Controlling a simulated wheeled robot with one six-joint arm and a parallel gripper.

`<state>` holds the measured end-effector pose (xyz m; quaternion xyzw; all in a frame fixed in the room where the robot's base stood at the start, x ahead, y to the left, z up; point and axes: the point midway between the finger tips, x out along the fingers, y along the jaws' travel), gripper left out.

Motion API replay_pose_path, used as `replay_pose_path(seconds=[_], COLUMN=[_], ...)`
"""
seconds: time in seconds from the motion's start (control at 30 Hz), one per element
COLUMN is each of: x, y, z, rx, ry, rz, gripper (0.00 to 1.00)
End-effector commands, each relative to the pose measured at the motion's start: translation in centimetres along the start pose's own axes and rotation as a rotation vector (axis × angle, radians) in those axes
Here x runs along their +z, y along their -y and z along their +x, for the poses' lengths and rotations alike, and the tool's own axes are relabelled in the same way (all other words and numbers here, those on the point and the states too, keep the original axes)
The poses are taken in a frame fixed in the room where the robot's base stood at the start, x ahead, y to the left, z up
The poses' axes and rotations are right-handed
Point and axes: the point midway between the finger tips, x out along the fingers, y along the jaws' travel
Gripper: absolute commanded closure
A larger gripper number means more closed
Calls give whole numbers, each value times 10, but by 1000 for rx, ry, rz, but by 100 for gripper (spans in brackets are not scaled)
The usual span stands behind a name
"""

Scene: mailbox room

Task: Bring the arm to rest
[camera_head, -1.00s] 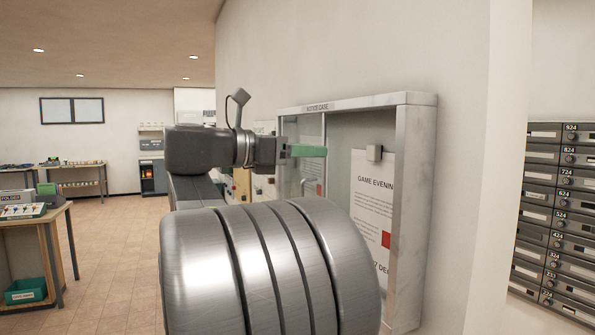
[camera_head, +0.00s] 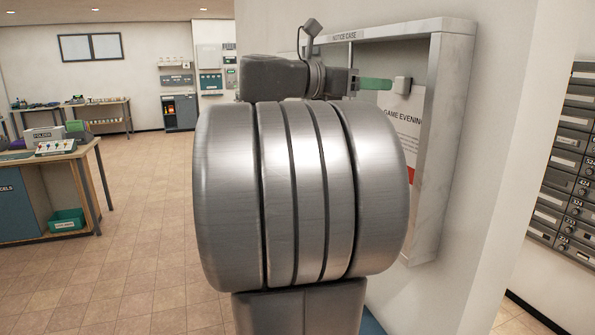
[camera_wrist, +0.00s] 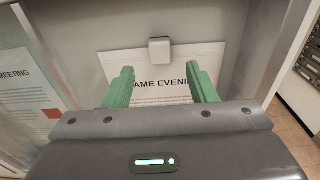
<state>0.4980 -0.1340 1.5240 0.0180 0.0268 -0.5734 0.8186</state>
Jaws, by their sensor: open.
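My gripper (camera_wrist: 160,88) shows in the wrist view with its two green fingers spread apart and nothing between them. It faces the notice case (camera_head: 447,130) on the wall. A white notice headed "GAME EVENING" (camera_wrist: 160,58) hangs inside, under a small pale block (camera_wrist: 159,50). In the head view one green finger (camera_head: 376,84) shows beside that block (camera_head: 402,84); I cannot tell whether they touch. My arm's large metal joint hides much of the case and the notice.
Another notice headed "MEETING" (camera_wrist: 22,108) is at the left in the wrist view. A bank of dark mailboxes (camera_head: 570,165) is at the right. A work table (camera_head: 45,160) with a green bin (camera_head: 66,220) stands at the left. The tiled floor (camera_head: 145,235) between is clear.

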Motion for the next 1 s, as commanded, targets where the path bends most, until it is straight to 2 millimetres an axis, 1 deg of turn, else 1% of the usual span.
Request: replay_pose_path(seconds=[0.03,0.2,0.4,0.53,1.0], x=[1,1,1,0,0], y=[1,1,1,1,0], z=[9,34,52,57,53], rx=[-5,-4,-2,-1,0], ry=[0,0,0,0,0], rz=[-1,0,0,0,1], gripper=[48,48,48,48,48])
